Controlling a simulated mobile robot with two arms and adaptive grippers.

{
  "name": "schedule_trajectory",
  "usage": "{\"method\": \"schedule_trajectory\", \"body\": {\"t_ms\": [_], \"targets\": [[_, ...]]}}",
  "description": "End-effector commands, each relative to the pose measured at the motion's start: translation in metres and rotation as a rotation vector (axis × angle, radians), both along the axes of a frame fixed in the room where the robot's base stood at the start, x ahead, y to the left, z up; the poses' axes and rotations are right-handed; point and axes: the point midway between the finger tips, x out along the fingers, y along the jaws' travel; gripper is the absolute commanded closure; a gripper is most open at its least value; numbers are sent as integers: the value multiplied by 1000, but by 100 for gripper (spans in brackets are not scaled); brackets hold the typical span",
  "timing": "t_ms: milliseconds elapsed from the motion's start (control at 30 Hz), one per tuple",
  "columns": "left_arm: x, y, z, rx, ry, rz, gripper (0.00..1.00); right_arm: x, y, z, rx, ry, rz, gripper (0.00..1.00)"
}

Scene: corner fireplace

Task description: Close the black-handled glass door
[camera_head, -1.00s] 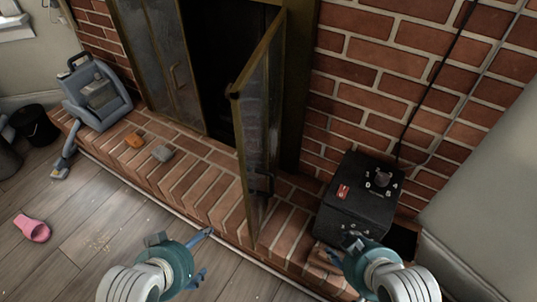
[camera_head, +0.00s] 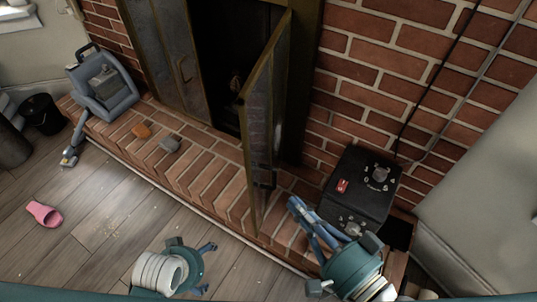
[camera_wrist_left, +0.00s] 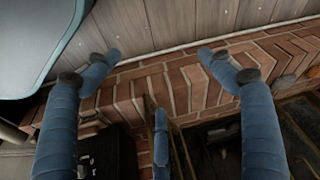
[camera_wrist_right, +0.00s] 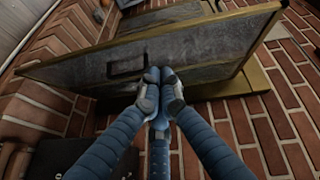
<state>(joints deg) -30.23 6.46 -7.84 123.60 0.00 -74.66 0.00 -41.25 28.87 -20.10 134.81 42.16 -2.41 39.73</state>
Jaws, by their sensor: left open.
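The black-handled glass door (camera_head: 257,120) stands open, jutting out from the fireplace over the brick hearth. Its glass pane also shows in the right wrist view (camera_wrist_right: 205,50), with the black handle (camera_wrist_right: 128,63) left of my fingertips. My right gripper (camera_head: 296,205) is to the right of the door's lower part, fingers together with nothing seen between them. In the right wrist view, its fingertips (camera_wrist_right: 160,85) are in front of the door's lower edge; I cannot tell whether they touch. My left gripper (camera_head: 209,267) is open and empty over the floor before the hearth.
The other glass door (camera_head: 160,50) is at the left of the dark firebox opening. A black box with knobs (camera_head: 355,190) stands on the hearth (camera_head: 200,170) close to my right arm. A grey-blue vacuum (camera_head: 105,90), two small blocks and a pink slipper (camera_head: 44,213) lie further left.

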Motion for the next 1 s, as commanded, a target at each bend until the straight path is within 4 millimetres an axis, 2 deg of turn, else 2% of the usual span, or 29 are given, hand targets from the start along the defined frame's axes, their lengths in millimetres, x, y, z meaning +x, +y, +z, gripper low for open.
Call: {"method": "schedule_trajectory", "body": {"t_ms": [33,133,233,367,800,1000], "targets": [[-4,1,-2,3,19,1,19,-2,-6,10,83,20,-26,100],[-9,3,-8,8,40,2,19,-2,-17,19,206,47,-73,100],[-12,3,-12,9,50,3,19,0,-22,23,261,57,-98,100],[-13,3,-16,9,55,3,19,10,-19,25,275,54,-106,100],[-14,3,-40,10,66,0,19,87,26,26,273,52,-104,100],[-14,3,-43,10,65,-1,19,93,53,24,270,56,-102,100]]}}
